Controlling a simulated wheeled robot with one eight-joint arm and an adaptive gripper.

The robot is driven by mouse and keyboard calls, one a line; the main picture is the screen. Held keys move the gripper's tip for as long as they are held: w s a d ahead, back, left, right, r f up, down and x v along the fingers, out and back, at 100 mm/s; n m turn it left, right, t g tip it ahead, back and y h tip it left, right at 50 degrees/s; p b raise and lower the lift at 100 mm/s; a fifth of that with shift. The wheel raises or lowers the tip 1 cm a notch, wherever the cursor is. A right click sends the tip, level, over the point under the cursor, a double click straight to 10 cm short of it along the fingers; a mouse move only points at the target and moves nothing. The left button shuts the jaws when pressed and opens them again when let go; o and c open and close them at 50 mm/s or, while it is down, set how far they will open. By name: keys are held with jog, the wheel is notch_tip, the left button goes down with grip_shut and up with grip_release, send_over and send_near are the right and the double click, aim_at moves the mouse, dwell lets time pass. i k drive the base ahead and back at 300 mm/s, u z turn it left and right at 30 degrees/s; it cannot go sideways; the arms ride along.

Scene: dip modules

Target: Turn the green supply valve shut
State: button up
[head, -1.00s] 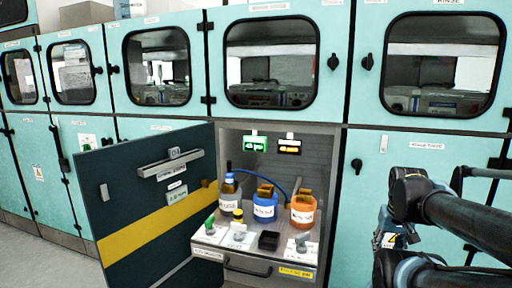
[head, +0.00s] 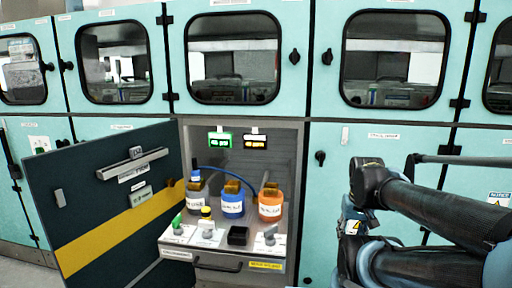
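A green valve handle (head: 177,222) stands on a white labelled plate at the left front of the pull-out shelf (head: 206,258) in the open cabinet. It looks upright, but it is too small to tell its exact turn. Two grey valve handles stand on the same shelf, one in the left half (head: 208,231) and one at the right front (head: 270,237). My folded arm fills the right of the head view, well apart from the valves. I cannot make out my gripper or its fingers.
The open dark door (head: 100,222) with a yellow stripe stands left of the shelf. Behind the valves are a blue-banded bottle (head: 233,203), an orange one (head: 270,204) and a grey one (head: 196,196). A black square cup (head: 238,236) sits between the valves. Two lit displays hang above.

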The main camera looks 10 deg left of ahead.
aim_at(175, 223)
jog(key=u, duration=1.75)
